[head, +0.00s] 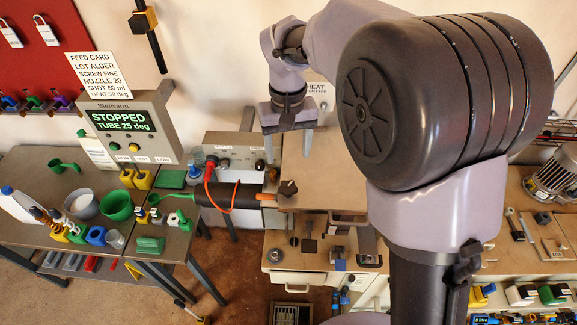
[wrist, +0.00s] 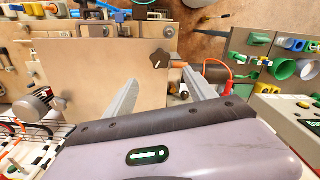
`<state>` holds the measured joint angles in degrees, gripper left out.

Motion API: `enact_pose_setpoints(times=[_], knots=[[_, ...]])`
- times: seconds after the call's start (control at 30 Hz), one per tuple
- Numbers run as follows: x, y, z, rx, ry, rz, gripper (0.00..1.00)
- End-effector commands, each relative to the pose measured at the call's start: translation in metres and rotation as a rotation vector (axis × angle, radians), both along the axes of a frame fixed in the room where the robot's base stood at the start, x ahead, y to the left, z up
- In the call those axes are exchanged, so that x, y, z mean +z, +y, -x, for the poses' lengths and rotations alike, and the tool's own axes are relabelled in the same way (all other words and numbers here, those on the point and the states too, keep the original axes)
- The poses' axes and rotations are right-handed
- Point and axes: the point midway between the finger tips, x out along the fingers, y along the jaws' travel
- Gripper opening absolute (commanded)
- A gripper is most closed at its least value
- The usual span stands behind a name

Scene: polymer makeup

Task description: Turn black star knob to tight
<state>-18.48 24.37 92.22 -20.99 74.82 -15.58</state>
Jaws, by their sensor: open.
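The black star knob (head: 288,188) sits at the left edge of a tan panel (head: 325,172), beside the orange tip (head: 266,197) of a dark barrel. In the wrist view the star knob (wrist: 162,58) shows a pale pointer line on its face; I cannot read any mark around it. My gripper (head: 287,150) is in the air above and behind the knob in the head view, apart from it. In the wrist view my gripper (wrist: 160,76) is open and empty, its two fingers spread with the knob beyond the gap between their tips.
The dark barrel (head: 230,195) with an orange cable (head: 211,190) lies left of the knob. A control box (head: 122,125) reads "STOPPED TUBE 25 deg". Green and white cups (head: 118,206) stand on the left table. The tan panel's top is mostly clear.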

Motion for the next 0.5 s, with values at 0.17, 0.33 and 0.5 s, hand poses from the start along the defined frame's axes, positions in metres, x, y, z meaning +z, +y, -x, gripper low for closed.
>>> enact_pose_setpoints(times=[0.17, 0.33, 0.5], knots=[[-0.058, -0.001, 0.001, 0.000, 0.005, 0.001, 0.64], [-0.101, 0.000, 0.001, -0.001, 0.002, 0.000, 0.64], [-0.123, 0.000, 0.000, -0.001, 0.001, -0.001, 0.64]])
